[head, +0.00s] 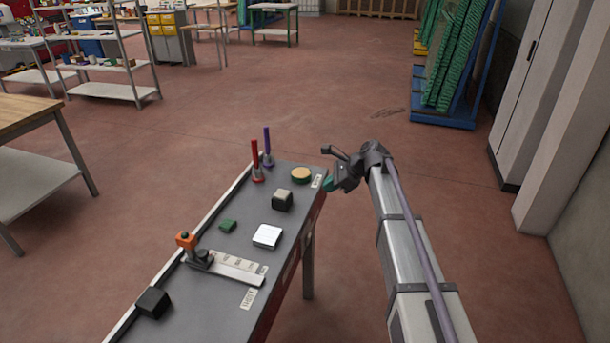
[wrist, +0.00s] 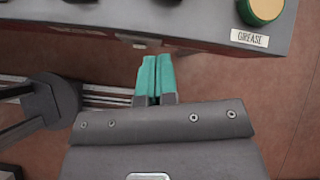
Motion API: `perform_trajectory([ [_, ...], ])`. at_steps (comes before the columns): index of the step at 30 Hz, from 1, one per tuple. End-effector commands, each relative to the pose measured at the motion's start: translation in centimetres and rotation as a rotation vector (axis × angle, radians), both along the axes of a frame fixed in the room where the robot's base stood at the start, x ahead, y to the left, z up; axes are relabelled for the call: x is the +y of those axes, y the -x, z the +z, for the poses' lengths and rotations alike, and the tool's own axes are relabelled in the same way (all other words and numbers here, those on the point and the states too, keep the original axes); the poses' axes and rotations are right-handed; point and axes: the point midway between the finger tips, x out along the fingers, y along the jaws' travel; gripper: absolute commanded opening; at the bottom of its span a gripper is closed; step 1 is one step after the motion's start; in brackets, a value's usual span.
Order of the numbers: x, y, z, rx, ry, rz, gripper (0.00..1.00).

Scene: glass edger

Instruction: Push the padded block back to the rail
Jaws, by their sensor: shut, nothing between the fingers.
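Two blocks stand on the grey bench top (head: 210,240) in the head view. One is a dark block with a pale beige top (head: 283,200), right of the middle; it looks like the padded one. The other is a plain black block (head: 153,302) at the near left. My gripper (head: 329,184) is off the bench's right edge, away from both blocks. In the wrist view its teal fingers (wrist: 155,76) are shut and empty, pointing at the bench edge; no block shows there.
A round tin (head: 301,175) stands by a GREASE label (wrist: 249,38). Red (head: 256,160) and purple (head: 267,147) upright handles stand at the far end. A white pad (head: 267,236), small green piece (head: 228,225) and orange-knobbed arm (head: 187,241) lie nearer.

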Motion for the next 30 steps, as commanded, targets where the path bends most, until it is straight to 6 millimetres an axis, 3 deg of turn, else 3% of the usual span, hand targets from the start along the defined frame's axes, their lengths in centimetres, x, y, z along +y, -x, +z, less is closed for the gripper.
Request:
perform_trajectory([
  [6, 0.5, -0.4, 0.5, 0.161, -0.079, -0.196, 0.00],
  [14, 0.9, -0.5, -0.3, 0.182, -0.081, -0.216, 0.00],
  [28, 7.3, -2.0, -7.4, 0.179, -0.079, -0.214, 0.00],
  [29, 7.7, -2.1, -7.7, 0.180, -0.079, -0.213, 0.00],
  [30, 8.5, -2.4, -6.8, 0.180, -0.079, -0.213, 0.00],
])
